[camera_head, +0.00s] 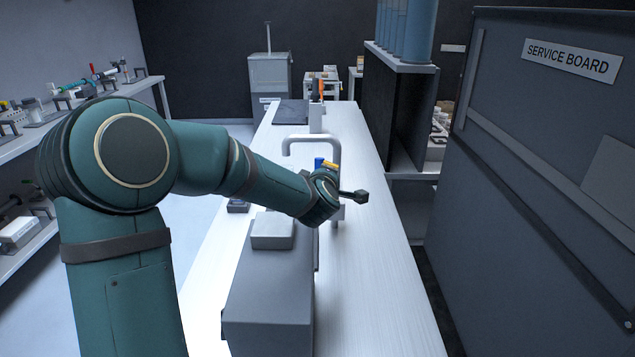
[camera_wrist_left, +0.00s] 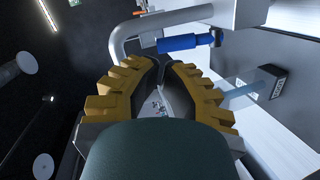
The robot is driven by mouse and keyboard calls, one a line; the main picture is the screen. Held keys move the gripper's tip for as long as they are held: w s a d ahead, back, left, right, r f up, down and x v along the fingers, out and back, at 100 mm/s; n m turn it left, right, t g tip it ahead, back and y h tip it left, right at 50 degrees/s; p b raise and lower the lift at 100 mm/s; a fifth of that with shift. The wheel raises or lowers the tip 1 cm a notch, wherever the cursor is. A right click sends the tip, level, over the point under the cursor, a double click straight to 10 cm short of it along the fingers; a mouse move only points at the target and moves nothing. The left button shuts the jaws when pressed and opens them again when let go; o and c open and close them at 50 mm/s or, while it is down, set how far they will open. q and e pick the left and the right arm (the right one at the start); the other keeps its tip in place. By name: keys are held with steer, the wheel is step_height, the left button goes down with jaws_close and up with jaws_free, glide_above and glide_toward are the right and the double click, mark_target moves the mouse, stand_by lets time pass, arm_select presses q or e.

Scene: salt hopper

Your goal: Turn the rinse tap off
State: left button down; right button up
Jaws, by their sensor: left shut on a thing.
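The rinse tap (camera_head: 312,139) is a grey pipe bent over the bench, and it also shows at the top of the left wrist view (camera_wrist_left: 150,21). Its blue lever (camera_wrist_left: 188,42) lies across the fingertips there, and a bit of blue shows in the head view (camera_head: 319,163). My left gripper (camera_wrist_left: 167,65) has yellow-backed fingers with dark tips closed together at the lever. In the head view my left gripper (camera_head: 331,167) is mostly hidden behind my wrist. A pale blue stream (camera_wrist_left: 252,87) shows right of the fingers. My right gripper is not in view.
A grey box (camera_head: 268,290) with a lighter block (camera_head: 273,231) on top stands on the white bench (camera_head: 375,300) below my forearm. The service board (camera_head: 550,150) rises at the right. A shelf with blue cylinders (camera_head: 405,30) stands behind. The bench's right strip is clear.

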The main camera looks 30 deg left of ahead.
mark_target(317, 166)
arm_select(q)
steer(key=w+a+f+n+g+y+b, duration=0.1)
steer(key=w+a+f+n, duration=0.3)
steer(key=w+a, duration=0.4)
steer(key=shift+w+a+f+n+y+b, duration=0.2)
steer(key=shift+w+f+n+y+b, duration=0.2)
steer(key=shift+f, duration=0.2)
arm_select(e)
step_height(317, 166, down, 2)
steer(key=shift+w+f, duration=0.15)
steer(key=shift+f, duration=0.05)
